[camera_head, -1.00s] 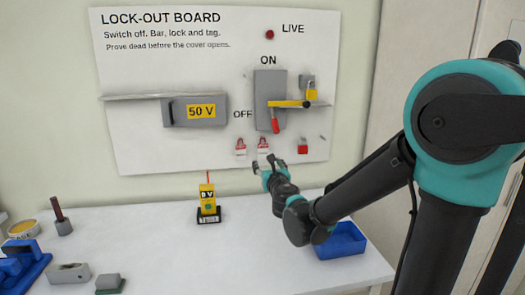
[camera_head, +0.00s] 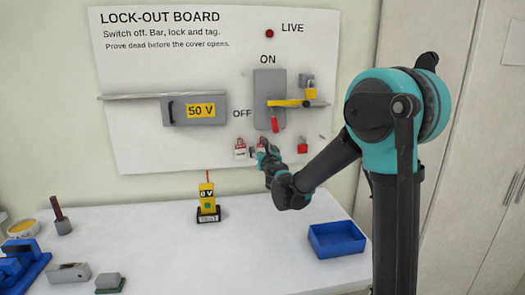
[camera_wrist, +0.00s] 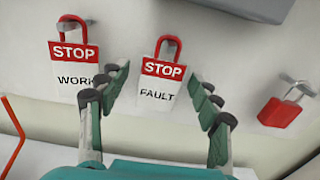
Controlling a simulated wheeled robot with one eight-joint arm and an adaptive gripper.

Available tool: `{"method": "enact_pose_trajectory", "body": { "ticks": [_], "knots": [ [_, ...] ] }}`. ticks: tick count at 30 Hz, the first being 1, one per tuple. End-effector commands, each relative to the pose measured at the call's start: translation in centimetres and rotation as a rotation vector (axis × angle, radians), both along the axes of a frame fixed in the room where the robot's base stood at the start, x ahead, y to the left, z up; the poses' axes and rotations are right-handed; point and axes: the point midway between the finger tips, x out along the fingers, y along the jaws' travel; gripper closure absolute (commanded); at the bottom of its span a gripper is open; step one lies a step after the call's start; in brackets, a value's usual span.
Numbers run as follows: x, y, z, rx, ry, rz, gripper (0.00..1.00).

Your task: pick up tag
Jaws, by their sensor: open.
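Two red-and-white STOP tags hang on hooks low on the board. The WORK tag (camera_wrist: 74,66) is at the left in the wrist view, and it also shows in the head view (camera_head: 240,150). The FAULT tag (camera_wrist: 162,84) hangs to its right. My gripper (camera_wrist: 164,97) is open, with one finger on each side of the FAULT tag in the wrist view. Its left finger overlaps the edge of the WORK tag. In the head view my gripper (camera_head: 265,155) partly covers the FAULT tag (camera_head: 261,144). I cannot tell whether the fingers touch either tag.
A red padlock (camera_wrist: 286,107) hangs to the right of the tags. A yellow meter (camera_head: 207,198) and a blue tray (camera_head: 338,239) stand on the table.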

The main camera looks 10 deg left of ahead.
Motion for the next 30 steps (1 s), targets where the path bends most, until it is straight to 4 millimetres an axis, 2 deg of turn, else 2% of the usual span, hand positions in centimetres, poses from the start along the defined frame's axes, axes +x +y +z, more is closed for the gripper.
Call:
{"method": "enact_pose_trajectory", "body": {
  "ticks": [3, 8, 18, 30],
  "knots": [
    [0.76, 0.20, 0.00, 0.000, 0.000, 0.000, 0.36],
    [0.74, 0.21, 0.00, 0.000, 0.000, 0.001, 0.36],
    [0.71, 0.21, -0.01, 0.000, 0.000, 0.001, 0.75],
    [0.69, 0.19, 0.35, 0.000, 0.000, 0.000, 0.76]
  ]
}}
